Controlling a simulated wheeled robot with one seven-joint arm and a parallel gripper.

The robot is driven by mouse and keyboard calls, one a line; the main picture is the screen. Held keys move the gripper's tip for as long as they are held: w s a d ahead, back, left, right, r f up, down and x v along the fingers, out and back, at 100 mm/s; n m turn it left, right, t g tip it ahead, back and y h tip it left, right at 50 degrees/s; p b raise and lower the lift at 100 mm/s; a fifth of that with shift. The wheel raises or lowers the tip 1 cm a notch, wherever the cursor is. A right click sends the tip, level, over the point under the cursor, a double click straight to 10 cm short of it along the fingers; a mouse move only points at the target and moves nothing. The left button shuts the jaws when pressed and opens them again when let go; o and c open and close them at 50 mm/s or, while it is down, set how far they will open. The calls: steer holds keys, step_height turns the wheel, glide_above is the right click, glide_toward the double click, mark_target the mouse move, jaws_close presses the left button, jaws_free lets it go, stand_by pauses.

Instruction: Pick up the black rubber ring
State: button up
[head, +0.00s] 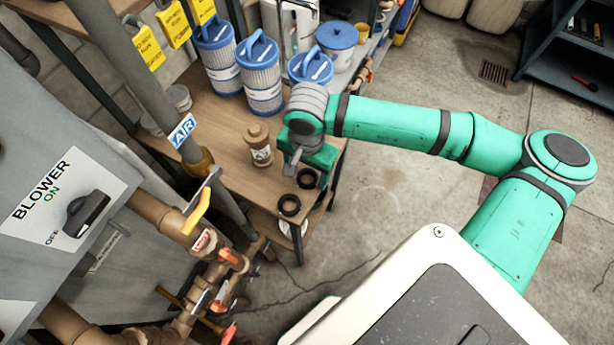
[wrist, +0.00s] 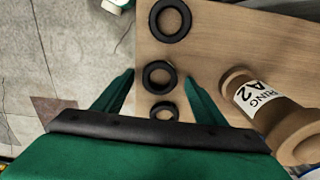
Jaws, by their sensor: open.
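Several black rubber rings lie flat on the wooden bench. The wrist view shows a far ring (wrist: 170,21), a middle ring (wrist: 159,76) between my fingertips, and a near ring (wrist: 164,112) closer to the palm, partly hidden. The head view shows one ring (head: 289,205) near the bench's front edge and another ring (head: 307,178) behind it; my gripper hides the rest. My gripper (head: 291,167) is open and points down over the bench, and the wrist view shows its fingers (wrist: 159,77) on either side of the middle ring. I cannot tell how high they are above it.
Blue-topped filter cartridges (head: 262,78) stand at the back of the bench. Pipes and valves (head: 203,240) rise at the front left. Open concrete floor lies to the right.

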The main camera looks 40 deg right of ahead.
steer(key=shift+f, duration=0.15)
steer(key=shift+s+d, duration=0.1)
steer(key=c, duration=1.1)
